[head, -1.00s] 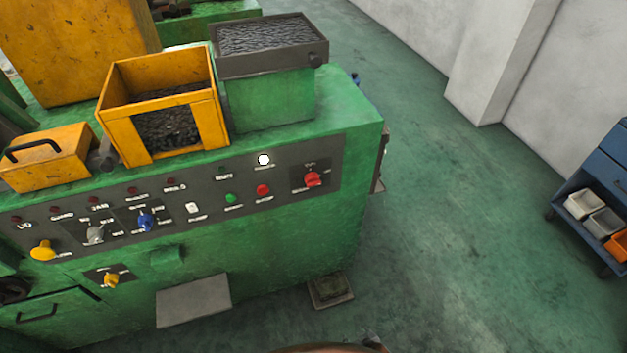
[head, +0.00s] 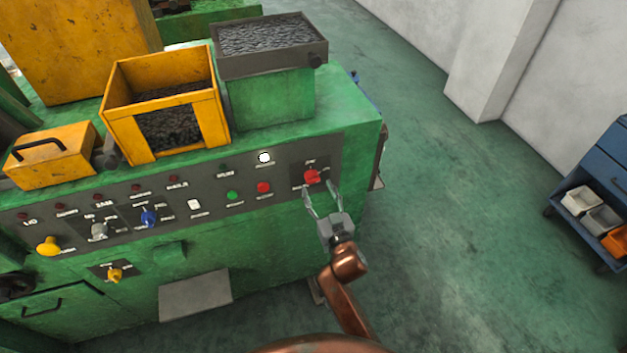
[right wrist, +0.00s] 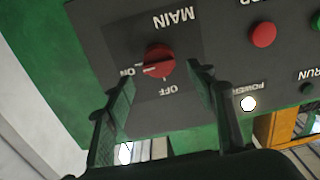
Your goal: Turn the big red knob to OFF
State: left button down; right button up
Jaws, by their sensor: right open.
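The big red knob (head: 312,176) sits at the right end of the dark control panel, on a plate marked MAIN. It also shows in the right wrist view (right wrist: 160,60), where the picture is upside down. Its pale mark points towards the ON label (right wrist: 127,71); the OFF label (right wrist: 169,90) is beside it. My right gripper (head: 321,190) is open just in front of the knob. In the right wrist view its fingers (right wrist: 160,80) stand apart on either side of the knob, with no clear contact. My left gripper is out of view.
A red button (head: 264,187), a green button (head: 232,195) and a lit white power lamp (head: 264,157) sit left of the knob. A blue knob (head: 149,217) is further left. The floor right of the green machine (head: 270,240) is clear up to a blue cabinet (head: 600,200).

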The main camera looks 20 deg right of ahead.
aim_at(314, 181)
jog(key=w, duration=0.4)
jog(key=shift+f, duration=0.1)
jog(key=shift+w, duration=0.55)
jog(key=shift+c, duration=0.7)
jog(key=c, duration=1)
jog(key=shift+a, duration=0.1)
